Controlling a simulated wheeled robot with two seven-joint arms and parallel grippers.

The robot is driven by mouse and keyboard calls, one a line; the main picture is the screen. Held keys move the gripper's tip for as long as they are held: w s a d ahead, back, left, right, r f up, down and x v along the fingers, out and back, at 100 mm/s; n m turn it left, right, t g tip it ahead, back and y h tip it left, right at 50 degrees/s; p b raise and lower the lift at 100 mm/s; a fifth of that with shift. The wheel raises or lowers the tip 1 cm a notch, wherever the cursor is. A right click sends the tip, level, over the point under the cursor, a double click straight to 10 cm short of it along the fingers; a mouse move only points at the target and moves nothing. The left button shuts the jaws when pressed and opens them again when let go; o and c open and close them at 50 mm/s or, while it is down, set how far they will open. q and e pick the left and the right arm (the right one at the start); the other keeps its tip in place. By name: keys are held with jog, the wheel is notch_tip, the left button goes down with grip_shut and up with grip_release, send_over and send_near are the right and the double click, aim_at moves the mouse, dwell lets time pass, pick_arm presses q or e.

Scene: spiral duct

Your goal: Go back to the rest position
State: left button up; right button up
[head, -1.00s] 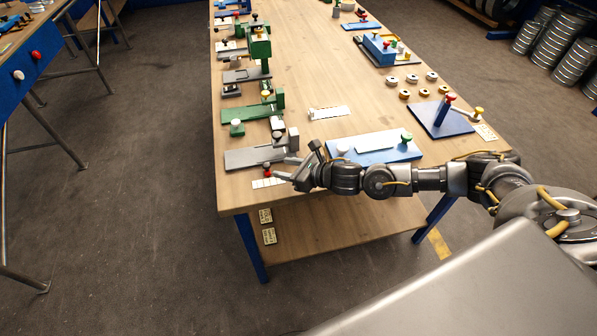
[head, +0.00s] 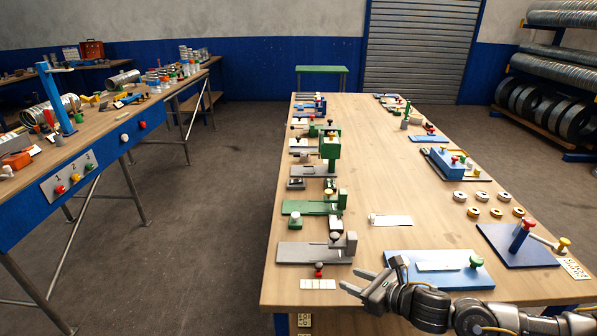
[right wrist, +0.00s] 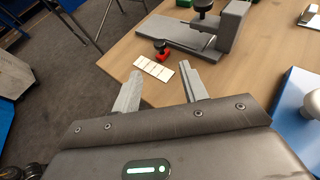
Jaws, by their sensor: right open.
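My right gripper (head: 361,284) is open and empty at the near end of the long wooden table (head: 390,240). It also shows in the right wrist view (right wrist: 160,95), its two grey fingers apart with nothing between them. A white marked strip (head: 318,284) lies on the table to the left of the fingertips, apart from them. A red-based black knob (head: 318,270) stands just behind the strip, beside a grey fixture (head: 312,253). My left gripper is in no view.
A blue plate (head: 440,270) with a green knob lies close behind my right wrist. A dark blue plate (head: 515,245) with a red-topped post stands at the right. Another workbench (head: 110,125) stands at the left, with clear floor (head: 225,200) between.

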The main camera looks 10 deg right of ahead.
jog(key=s+a+f+m+h, duration=0.3)
jog(key=s+a+m, duration=0.5)
jog(key=m, duration=1.1)
jog(key=s+d+f+m+g+h, duration=0.2)
jog(key=s+d+f+m+g, duration=0.15)
jog(key=s+m, duration=0.35)
jog(key=s+d+f+m+g+h, duration=0.1)
jog(key=s+d+f+m+g, duration=0.1)
jog(key=s+d+m, duration=0.4)
jog(key=s+d+f+m+g+h, duration=0.1)
jog(key=s+f+m+g+h, duration=0.15)
jog(key=s+m, duration=0.6)
notch_tip(320, 180, down, 27)
jog(key=s+g, duration=0.1)
jog(key=s+d+f+g, duration=0.1)
jog(key=s+d+f, duration=0.2)
jog(key=s+f, duration=1.1)
jog(key=shift+s+f+y, duration=0.3)
jog(key=shift+s+y, duration=0.05)
jog(key=shift+s, duration=0.5)
